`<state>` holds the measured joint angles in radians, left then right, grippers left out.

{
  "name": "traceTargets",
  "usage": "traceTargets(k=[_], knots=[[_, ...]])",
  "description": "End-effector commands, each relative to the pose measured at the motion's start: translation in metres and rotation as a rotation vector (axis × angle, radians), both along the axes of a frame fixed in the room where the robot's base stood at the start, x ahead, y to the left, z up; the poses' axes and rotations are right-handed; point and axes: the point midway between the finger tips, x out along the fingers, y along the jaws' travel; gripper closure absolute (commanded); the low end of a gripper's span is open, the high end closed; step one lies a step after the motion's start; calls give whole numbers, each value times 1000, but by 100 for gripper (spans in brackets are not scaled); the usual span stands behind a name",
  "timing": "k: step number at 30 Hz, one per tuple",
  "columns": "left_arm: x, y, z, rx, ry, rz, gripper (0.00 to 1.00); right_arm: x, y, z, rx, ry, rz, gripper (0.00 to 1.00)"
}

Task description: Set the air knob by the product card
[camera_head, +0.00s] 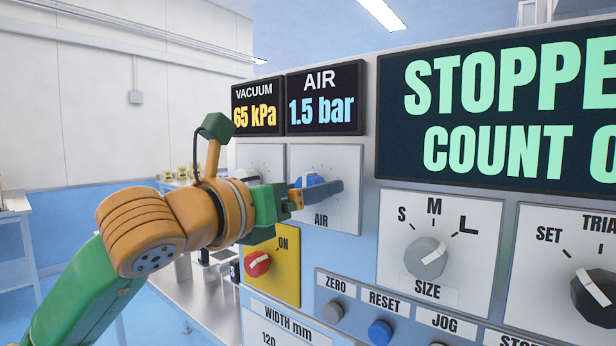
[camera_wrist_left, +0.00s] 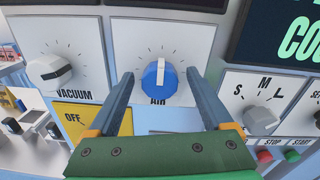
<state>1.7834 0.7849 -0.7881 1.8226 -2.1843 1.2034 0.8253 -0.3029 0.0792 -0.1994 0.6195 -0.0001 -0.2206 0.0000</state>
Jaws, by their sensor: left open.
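The blue air knob (camera_head: 310,180) sits on a white dial plate marked AIR. In the left wrist view the knob (camera_wrist_left: 152,84) has a white pointer pointing roughly straight up. My left gripper (camera_head: 318,188) is at the knob, partly covering it in the head view. In the left wrist view its two fingers (camera_wrist_left: 160,74) are apart, one on each side of the knob, with gaps visible beside it. The air display (camera_head: 321,98) reads 1.5 bar. No product card is recognisable in view. My right gripper is not in view.
A white vacuum knob (camera_wrist_left: 48,72) is left of the air knob; its display (camera_head: 257,108) reads 65 kPa. A red switch (camera_head: 257,263) on a yellow plate sits below. A size knob (camera_head: 426,258) and the large STOPPED screen (camera_head: 500,110) lie to the right.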

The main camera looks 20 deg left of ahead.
Motion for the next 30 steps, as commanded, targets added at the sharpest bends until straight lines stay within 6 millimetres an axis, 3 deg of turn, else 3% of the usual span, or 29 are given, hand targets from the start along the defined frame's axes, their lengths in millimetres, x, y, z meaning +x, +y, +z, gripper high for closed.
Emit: traceTargets(k=[7,8,15,17,30], knots=[[3,-1,-1,1,-1,-1,16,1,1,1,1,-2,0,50],[3,-1,-1,1,-1,-1,21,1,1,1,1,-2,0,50],[3,-1,-1,1,-1,-1,86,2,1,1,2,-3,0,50],[3,-1,-1,1,0,-1,100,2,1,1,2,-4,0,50],[3,-1,-2,116,-43,0,100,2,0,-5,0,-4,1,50]])
